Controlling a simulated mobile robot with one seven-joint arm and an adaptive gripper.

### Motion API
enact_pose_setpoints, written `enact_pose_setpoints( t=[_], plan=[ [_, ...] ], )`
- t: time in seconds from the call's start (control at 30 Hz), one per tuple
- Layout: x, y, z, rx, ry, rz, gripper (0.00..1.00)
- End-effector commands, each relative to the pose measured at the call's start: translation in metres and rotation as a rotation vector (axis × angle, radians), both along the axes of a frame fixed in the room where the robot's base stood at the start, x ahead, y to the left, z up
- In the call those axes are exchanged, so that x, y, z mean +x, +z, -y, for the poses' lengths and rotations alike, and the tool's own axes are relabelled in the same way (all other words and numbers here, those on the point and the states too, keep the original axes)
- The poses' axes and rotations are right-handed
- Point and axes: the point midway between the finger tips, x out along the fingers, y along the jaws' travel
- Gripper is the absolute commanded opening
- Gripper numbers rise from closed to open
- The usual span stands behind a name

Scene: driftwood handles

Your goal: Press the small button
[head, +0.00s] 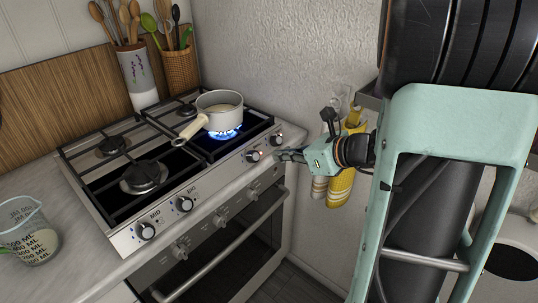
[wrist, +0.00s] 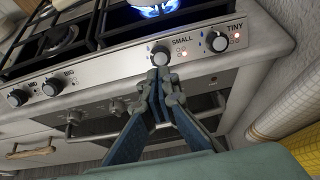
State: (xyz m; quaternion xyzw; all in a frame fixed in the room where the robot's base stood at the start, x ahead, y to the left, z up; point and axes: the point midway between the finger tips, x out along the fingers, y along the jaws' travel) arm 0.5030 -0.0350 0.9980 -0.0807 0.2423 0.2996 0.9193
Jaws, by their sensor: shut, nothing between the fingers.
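The small knob (wrist: 160,56), labelled SMALL, is a dark round knob with a pale pointer on the stove's steel front panel. It also shows in the head view (head: 253,155), left of the tiny knob (head: 275,140). My gripper (wrist: 160,76) is shut and empty, its fingertips just below the small knob in the wrist view. I cannot tell whether they touch it or the panel. In the head view my gripper (head: 281,155) is close to the stove's right front corner, below the tiny knob.
A white pot (head: 219,110) stands over a lit blue flame (head: 224,134) at the right of the stove. The big knob (wrist: 51,87) and mid knob (wrist: 18,98) are farther left. An oven handle (head: 222,255) runs below. Yellow cloth (head: 344,184) hangs at right.

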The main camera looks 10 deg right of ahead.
Motion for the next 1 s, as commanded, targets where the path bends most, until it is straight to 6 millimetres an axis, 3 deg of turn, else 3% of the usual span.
enact_pose_setpoints(
  t=[0.1,0.33,1.0],
  plan=[
    [-0.018,0.015,0.015,0.0,-0.005,0.003,0.0],
    [-0.038,0.027,0.028,-0.001,-0.002,-0.001,0.0],
    [-0.041,0.028,0.03,0.0,-0.001,-0.001,0.0]
  ],
)
